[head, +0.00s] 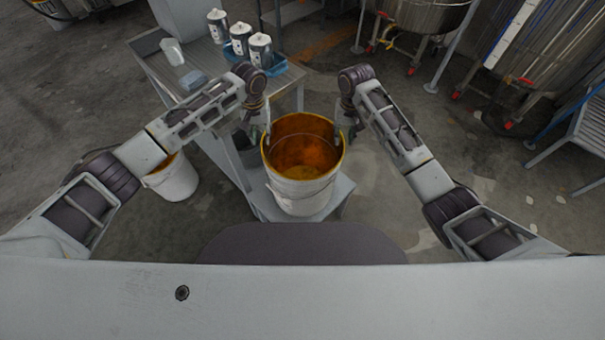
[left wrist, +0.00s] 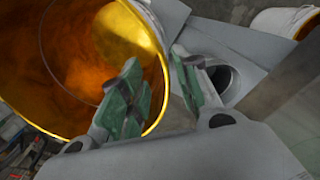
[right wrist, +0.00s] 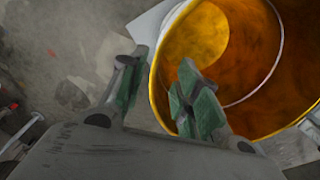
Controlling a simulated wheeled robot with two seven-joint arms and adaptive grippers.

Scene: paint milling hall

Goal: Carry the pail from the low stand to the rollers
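The pail (head: 300,195), white with a yellow-orange inside, stands upright on the low grey stand (head: 340,192) in the head view, right in front of me. My left gripper (head: 265,132) is at the left of its rim. In the left wrist view, its green-padded fingers (left wrist: 158,75) are apart, one over the pail's mouth and one outside. My right gripper (head: 345,128) is at the right of the rim. In the right wrist view, its fingers (right wrist: 160,75) are likewise apart, on either side of the rim. A grey barred frame (head: 583,135) at the right edge may be the rollers.
A second white pail (head: 173,179) stands on the floor at left. A grey table (head: 158,70) behind holds several white cans (head: 240,40) and a blue tray (head: 275,66). Steel tanks (head: 425,15) on legs stand at the back right. The floor right of the stand is clear.

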